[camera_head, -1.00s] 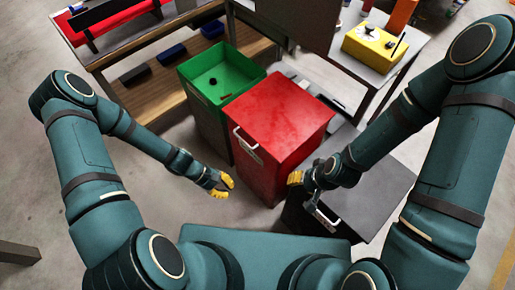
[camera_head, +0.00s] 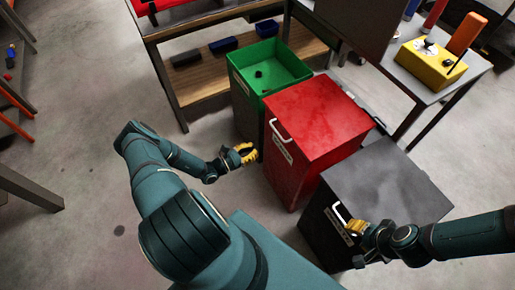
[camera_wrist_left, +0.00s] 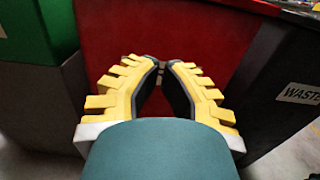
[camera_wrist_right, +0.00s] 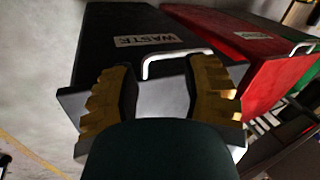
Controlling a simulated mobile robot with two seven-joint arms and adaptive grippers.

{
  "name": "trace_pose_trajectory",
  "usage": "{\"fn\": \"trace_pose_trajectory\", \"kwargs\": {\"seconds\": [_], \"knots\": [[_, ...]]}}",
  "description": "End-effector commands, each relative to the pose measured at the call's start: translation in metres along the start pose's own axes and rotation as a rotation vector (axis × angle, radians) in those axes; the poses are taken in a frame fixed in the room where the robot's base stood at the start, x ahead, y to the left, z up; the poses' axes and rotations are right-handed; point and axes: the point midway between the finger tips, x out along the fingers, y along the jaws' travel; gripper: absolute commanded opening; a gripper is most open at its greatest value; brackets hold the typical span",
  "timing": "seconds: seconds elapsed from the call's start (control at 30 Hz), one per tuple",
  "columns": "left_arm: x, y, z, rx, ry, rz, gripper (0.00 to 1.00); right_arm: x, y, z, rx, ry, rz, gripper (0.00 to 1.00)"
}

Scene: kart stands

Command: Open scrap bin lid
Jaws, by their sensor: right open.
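A red lidded bin (camera_head: 315,125) stands mid-scene with a white front handle (camera_head: 280,133); its label is too small to read. A black bin (camera_head: 385,190), labelled WASTE in the right wrist view (camera_wrist_right: 140,40), stands to its right. Both lids lie flat and shut. My right gripper (camera_head: 355,227) is open at the black bin's front by its white handle (camera_head: 342,213). In the right wrist view the handle (camera_wrist_right: 146,68) lies at the fingertips; contact is unclear. My left gripper (camera_head: 247,153) is low before the red and green bins, its fingertips close together.
A green open-topped bin (camera_head: 270,70) with a small dark item inside stands left of the red bin. A shelf bench (camera_head: 190,85) is behind it. A table (camera_head: 400,75) with a yellow box (camera_head: 430,65) is at the back right. The floor at left is mostly clear.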

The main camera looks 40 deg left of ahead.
Motion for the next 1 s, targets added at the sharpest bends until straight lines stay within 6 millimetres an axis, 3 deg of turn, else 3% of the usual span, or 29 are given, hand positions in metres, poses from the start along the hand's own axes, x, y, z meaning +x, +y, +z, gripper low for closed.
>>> {"fn": "trace_pose_trajectory", "kwargs": {"seconds": [0.4,0.63,1.0], "knots": [[0.08,-0.001,0.003,0.0,-0.001,-0.004,0.0,0.009,0.004,-0.001,0.0,0.005,0.001,0.47],[0.085,-0.001,0.033,-0.001,0.0,-0.003,0.0,0.004,0.002,-0.001,0.001,0.003,0.001,0.47],[0.086,-0.001,0.039,0.0,0.001,-0.003,0.0,0.004,0.002,-0.001,0.001,0.002,0.001,0.47]]}}
